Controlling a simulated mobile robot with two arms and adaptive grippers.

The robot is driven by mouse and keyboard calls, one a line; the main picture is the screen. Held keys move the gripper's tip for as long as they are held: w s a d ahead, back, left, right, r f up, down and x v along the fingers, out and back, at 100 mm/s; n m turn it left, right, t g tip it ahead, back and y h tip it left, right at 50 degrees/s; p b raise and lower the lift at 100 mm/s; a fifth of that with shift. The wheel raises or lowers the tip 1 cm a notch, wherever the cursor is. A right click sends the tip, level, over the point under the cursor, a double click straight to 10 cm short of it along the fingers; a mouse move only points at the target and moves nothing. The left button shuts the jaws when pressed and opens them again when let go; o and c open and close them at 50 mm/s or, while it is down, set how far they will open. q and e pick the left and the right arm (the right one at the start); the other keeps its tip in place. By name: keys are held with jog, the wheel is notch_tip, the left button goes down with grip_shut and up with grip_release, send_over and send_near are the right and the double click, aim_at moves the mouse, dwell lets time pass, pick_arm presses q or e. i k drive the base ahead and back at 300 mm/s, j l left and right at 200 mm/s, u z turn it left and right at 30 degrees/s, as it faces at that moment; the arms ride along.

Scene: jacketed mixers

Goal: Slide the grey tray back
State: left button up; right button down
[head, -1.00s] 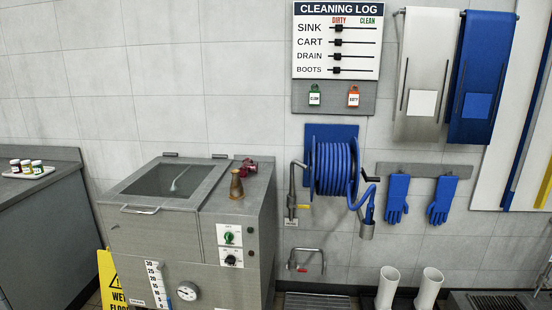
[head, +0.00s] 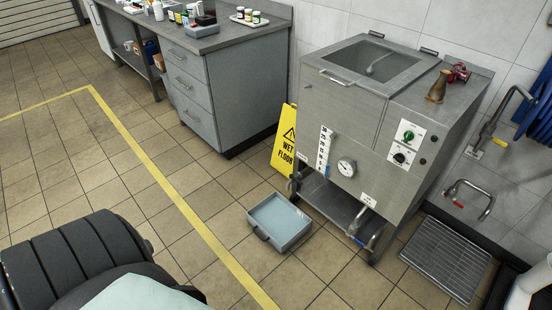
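The grey tray (head: 279,223) is a shallow open box with a dark handle on its front left side. It sits on the tiled floor in front of the jacketed mixer (head: 343,112), apart from my grippers. Its back right side is close to the mixer's lower shelf (head: 341,209); I cannot tell whether they touch. The tray looks empty. Neither of my grippers shows in the head view.
A yellow wet-floor sign (head: 284,142) stands between the mixer and the drawer cabinet (head: 212,87). A valve with a blue handle (head: 362,226) hangs under the mixer. A floor grate (head: 446,261) lies right. Open floor lies left, crossed by a yellow line (head: 180,202).

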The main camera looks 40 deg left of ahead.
aim_at(281, 224)
jog(key=u, duration=1.25)
jog(key=i+j, duration=0.25)
jog(key=i+l+z, duration=0.05)
